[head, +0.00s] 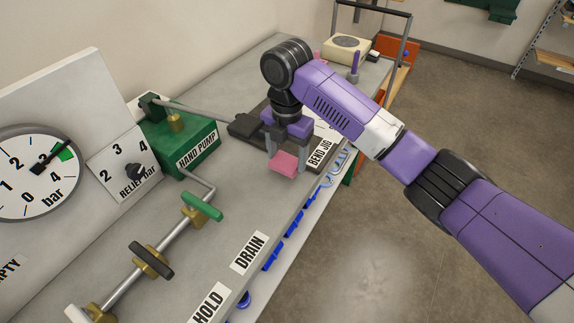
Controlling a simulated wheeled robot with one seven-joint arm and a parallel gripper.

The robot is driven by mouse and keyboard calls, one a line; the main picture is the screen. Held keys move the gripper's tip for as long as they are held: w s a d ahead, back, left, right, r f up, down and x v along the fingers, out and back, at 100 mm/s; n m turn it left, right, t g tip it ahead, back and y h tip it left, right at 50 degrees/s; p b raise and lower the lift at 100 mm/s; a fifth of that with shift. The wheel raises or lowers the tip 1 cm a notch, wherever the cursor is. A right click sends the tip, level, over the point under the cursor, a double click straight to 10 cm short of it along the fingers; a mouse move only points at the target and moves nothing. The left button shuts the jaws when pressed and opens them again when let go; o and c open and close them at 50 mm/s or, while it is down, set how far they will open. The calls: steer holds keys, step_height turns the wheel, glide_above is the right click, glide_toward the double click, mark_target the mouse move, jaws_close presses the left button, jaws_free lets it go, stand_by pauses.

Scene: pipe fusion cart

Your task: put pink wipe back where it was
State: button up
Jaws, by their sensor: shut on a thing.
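My gripper (286,158) points down over the cart top, in front of the bend jig. It is shut on the pink wipe (284,165), which shows below and between its fingers. I cannot tell whether the wipe touches the cart top or hangs just above it. A second small pink thing (317,56) shows near the far end of the cart, mostly hidden behind my arm.
The bend jig (318,153) lies behind my gripper. The green hand pump (186,143) stands to the left, with a pipe and green-handled valve (202,207) in front. A cream device (346,50) sits at the far end. Bare cart top (232,205) lies nearer.

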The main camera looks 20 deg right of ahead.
mark_target(287, 160)
steer(key=shift+f, duration=1.9)
steer(key=shift+f, duration=0.1)
steer(key=o, duration=1.3)
step_height(287, 160, up, 12)
steer(key=shift+r, duration=0.1)
